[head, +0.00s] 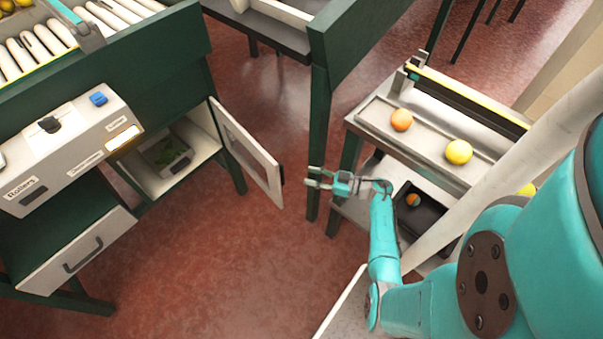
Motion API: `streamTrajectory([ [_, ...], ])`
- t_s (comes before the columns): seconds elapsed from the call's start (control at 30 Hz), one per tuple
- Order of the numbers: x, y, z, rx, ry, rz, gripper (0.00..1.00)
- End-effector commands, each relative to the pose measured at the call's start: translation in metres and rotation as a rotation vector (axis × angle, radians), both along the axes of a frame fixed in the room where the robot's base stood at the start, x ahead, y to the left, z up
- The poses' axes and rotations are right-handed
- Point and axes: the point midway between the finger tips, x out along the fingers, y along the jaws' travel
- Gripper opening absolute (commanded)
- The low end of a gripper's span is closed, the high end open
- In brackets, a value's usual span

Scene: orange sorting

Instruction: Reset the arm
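My gripper (318,178) is at the end of my teal arm, near the middle of the head view. It is held over the red floor, in front of a dark green table leg and to the right of an open cabinet door. Its fingers look apart with nothing between them. My arm (383,235) reaches up and left from the lower right. An orange fruit (401,120) and a yellow fruit (459,152) rest on the metal tray (430,143) of the right stand, apart from my gripper.
The white cabinet door (250,150) stands open close left of my gripper. A control box (68,148) and roller conveyor (40,45) are at left. A dark bin (425,222) with an orange item sits under the right stand. The red floor (220,270) at lower middle is clear.

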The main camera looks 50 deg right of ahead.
Motion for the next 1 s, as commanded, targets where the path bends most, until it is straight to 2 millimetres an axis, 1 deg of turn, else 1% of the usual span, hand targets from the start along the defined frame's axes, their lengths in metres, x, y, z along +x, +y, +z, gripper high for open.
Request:
streamTrajectory([
  [0.03, -0.004, -0.002, 0.0, 0.0, 0.0, -0.001, 0.39],
  [0.17, -0.009, -0.003, 0.0, 0.0, -0.001, 0.0, 0.39],
  [0.77, -0.009, -0.003, 0.0, 0.0, -0.001, 0.001, 0.39],
  [0.87, -0.008, 0.004, 0.0, -0.003, -0.011, -0.002, 0.39],
  [0.97, -0.005, 0.023, 0.004, -0.013, -0.044, -0.016, 0.39],
  [1.0, -0.003, 0.035, 0.006, -0.019, -0.066, -0.027, 0.39],
])
